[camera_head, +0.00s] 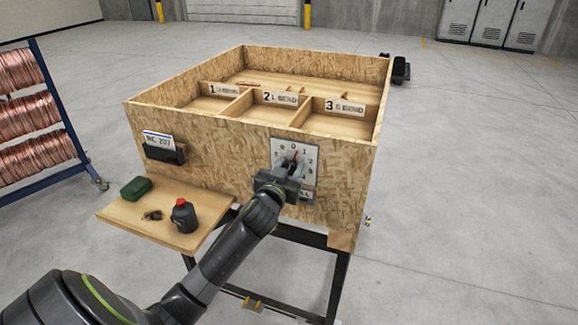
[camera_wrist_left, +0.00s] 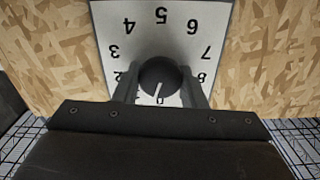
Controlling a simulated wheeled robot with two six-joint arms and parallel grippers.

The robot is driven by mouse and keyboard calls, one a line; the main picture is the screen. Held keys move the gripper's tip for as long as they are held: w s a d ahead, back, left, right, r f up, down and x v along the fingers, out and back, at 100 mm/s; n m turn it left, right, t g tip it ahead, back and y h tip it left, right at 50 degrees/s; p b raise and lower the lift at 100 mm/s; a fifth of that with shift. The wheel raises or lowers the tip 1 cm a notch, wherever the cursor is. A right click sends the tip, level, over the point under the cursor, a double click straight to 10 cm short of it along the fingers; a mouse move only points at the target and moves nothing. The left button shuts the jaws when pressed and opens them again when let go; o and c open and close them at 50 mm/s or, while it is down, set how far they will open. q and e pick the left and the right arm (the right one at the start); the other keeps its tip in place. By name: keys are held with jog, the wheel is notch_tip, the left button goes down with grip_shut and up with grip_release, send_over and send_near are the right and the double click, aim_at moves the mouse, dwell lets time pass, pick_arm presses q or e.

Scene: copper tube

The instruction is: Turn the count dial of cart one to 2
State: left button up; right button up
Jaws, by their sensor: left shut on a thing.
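The count dial is a white plate (camera_head: 308,151) with black numbers on the front wall of the wooden cart (camera_head: 225,134). The plate also shows upside down in the left wrist view (camera_wrist_left: 180,45), with 2 to 8 readable. Its round dark knob (camera_wrist_left: 158,76) has a white pointer line aimed down at the partly hidden 0, tilted slightly left. My left gripper (camera_head: 291,168) is at the dial, its two fingers (camera_wrist_left: 159,88) on either side of the knob and shut on it. The gripper covers the lower numbers. My right gripper is not in view.
The cart's top has bins labelled 1, 2 and 3. A side shelf (camera_head: 150,226) holds a green box (camera_head: 136,188), a dark bottle with red cap (camera_head: 184,216) and a small dark item. A rack of copper coils (camera_head: 35,115) stands at left.

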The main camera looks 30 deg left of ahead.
pick_arm(q)
jog(key=m+p, duration=0.2)
jog(key=m, duration=0.3)
jog(key=shift+d+m, duration=0.1)
jog(key=shift+m, duration=0.2)
jog(key=m+p, duration=0.2)
jog(key=m, duration=0.3)
jog(key=shift+f, duration=0.15)
jog(key=shift+m, duration=0.3)
jog(key=o, duration=1)
jog(key=shift+d, duration=0.1)
jog(key=shift+s, duration=0.1)
jog(key=b+v, duration=0.4)
jog(key=v, duration=1.3)
jog(key=shift+d, duration=0.1)
